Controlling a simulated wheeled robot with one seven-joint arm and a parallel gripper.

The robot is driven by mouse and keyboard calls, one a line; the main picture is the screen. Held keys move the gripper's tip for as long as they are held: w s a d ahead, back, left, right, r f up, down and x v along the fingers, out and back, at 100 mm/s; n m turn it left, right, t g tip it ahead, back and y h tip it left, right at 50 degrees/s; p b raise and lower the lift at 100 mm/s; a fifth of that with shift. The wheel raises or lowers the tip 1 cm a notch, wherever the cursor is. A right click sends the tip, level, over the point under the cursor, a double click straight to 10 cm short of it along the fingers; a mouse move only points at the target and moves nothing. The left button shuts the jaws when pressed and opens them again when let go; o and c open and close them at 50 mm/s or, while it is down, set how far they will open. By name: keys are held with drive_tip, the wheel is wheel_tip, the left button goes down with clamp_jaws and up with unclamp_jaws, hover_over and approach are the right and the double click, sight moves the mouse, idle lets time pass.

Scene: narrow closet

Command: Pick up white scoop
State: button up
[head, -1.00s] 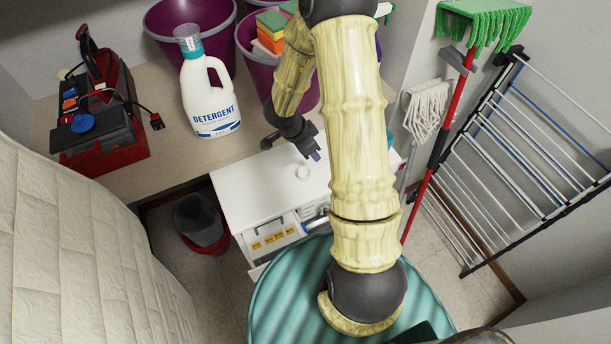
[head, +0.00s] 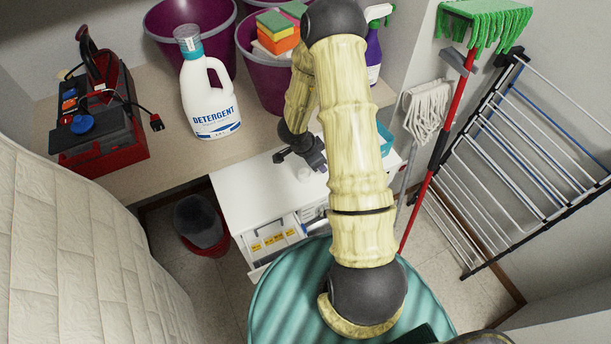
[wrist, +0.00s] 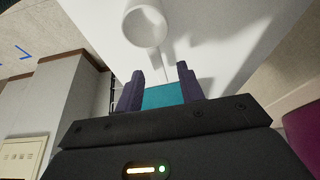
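A small white round thing (head: 304,174), likely the white scoop, sits on the top of the white cabinet (head: 240,188). In the wrist view a white cup-like cylinder (wrist: 146,26), likely the same scoop, shows its open end beyond my fingertips. My gripper (wrist: 161,78) is open, its two dark purple fingers apart, and not touching the cylinder. In the head view my gripper (head: 299,157) is over the cabinet top, close to the white round thing.
A detergent bottle (head: 208,95), purple buckets (head: 265,85) and a red-black toolbox (head: 100,130) stand behind and left. A purple spray bottle (head: 374,50) is at the back. A teal container (head: 384,138) is right of the gripper. A mop (head: 426,110) and drying rack (head: 540,160) stand right.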

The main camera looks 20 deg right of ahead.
drive_tip(key=shift+x, duration=0.9)
clamp_jaws()
